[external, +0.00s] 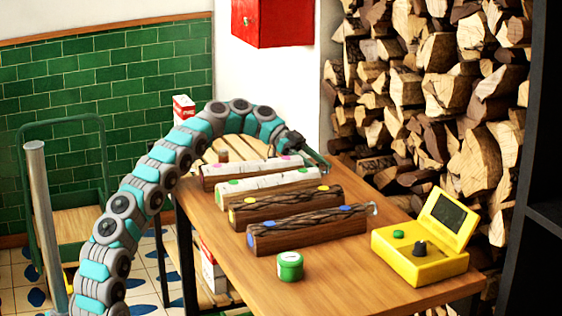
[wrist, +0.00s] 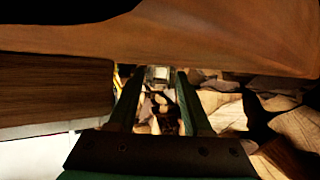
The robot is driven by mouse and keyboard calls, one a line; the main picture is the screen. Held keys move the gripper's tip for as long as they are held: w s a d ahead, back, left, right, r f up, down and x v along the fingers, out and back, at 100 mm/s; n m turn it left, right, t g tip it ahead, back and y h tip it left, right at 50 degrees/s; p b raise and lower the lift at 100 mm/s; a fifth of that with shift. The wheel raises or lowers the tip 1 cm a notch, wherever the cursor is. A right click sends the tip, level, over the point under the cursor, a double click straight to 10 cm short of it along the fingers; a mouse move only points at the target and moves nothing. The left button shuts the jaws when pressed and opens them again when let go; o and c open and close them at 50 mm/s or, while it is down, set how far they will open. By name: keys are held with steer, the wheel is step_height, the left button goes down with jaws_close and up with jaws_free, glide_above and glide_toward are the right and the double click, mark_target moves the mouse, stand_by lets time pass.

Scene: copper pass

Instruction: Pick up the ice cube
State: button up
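My gripper (external: 320,160) is at the far right edge of the wooden table, beside the ends of the logs, pointing down and right. In the wrist view its two dark fingers (wrist: 158,78) stand apart, with a gap between them. A small pale, glassy block (wrist: 160,73), which looks like the ice cube, shows in that gap near the fingertips. It appears clear of both fingers, and I cannot tell how far beyond the tips it is. In the external view a small pale, shiny thing (external: 373,208) is at the right end of the front log; I cannot tell whether it is the cube.
Several logs with coloured dots (external: 295,207) lie side by side on the table (external: 340,275). A green tin (external: 290,266) and a yellow device with a raised lid (external: 420,262) stand in front. Stacked firewood (external: 450,80) is behind the table. The table's front is mostly clear.

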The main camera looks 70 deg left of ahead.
mark_target(250, 162)
jaws_close()
stand_by(0.4)
steer(key=shift+s+r, duration=0.25)
steer(key=shift+r, duration=0.25)
steer(key=shift+r+p, duration=1.3)
steer(key=shift+r, duration=1.8)
steer(key=shift+s+f, duration=0.1)
steer(key=shift+s, duration=0.05)
steer(key=shift+s+f+b, duration=0.1)
steer(key=shift+s+b, duration=0.85)
steer(key=shift+s, duration=0.3)
steer(key=s+b, duration=0.2)
steer(key=s, duration=1.4)
steer(key=shift+s, duration=0.4)
